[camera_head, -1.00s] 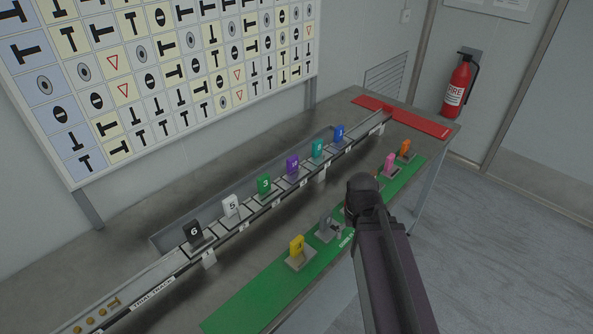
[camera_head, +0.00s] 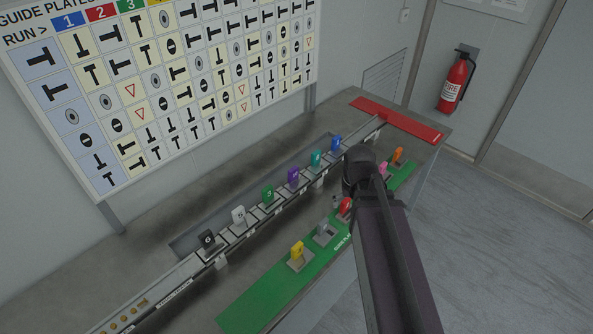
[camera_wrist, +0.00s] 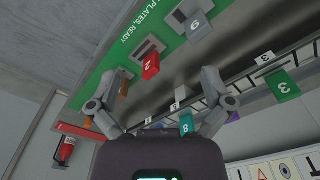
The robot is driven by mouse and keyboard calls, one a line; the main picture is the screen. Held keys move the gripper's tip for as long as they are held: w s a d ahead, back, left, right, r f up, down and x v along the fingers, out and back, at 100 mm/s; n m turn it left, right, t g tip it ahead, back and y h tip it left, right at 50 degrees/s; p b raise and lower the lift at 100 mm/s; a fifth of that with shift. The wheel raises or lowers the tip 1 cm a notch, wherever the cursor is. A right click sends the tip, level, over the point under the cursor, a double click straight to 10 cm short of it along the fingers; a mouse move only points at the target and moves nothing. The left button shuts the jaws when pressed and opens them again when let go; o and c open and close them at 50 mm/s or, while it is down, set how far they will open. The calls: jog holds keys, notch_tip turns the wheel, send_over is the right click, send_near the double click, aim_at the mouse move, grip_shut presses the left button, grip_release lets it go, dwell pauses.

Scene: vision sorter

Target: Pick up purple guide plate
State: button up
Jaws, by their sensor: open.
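The purple guide plate (camera_head: 293,177) stands upright in the slotted track, between the green plate (camera_head: 268,194) and the teal plate (camera_head: 316,159). In the wrist view the purple plate (camera_wrist: 232,117) is partly hidden behind the right finger. My gripper (camera_wrist: 165,75) is open and empty, with its two fingers spread wide. The red plate (camera_wrist: 151,65) and the green strip beyond it show between and past the fingertips. In the head view my arm end hangs at the right of the track, apart from the purple plate.
White and black plates (camera_head: 207,239) stand at the track's near end, a blue plate (camera_head: 336,144) at the far end. Yellow (camera_head: 297,250), grey, red, pink and orange plates stand on the green strip (camera_head: 262,302) in front. A red bar (camera_head: 402,119) crosses the table's far end.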

jog(key=w+a+r+n+p, duration=0.2)
jog(key=w+a+r+p, duration=0.25)
jog(key=w, duration=0.35)
jog(key=n, duration=0.7)
send_over(295, 170)
jog(key=shift+w+a+r+g, duration=0.2)
jog(key=shift+r+g, duration=0.1)
jog(key=shift+r, duration=0.15)
jog(key=shift+f, duration=0.1)
notch_tip(295, 170, down, 8)
jog(key=b, duration=0.9)
jog(key=shift+f, duration=0.2)
jog(key=shift+d+f, duration=0.1)
jog(key=shift+f, duration=0.05)
jog(key=shift+s+d+f+b, duration=0.1)
jog(key=shift+f+b, duration=1.15)
jog(key=shift+b, duration=0.05)
jog(key=shift+s+f+b, duration=0.1)
jog(key=shift+f+b, duration=1.1)
jog(key=shift+b, duration=0.05)
jog(key=c, duration=1.4)
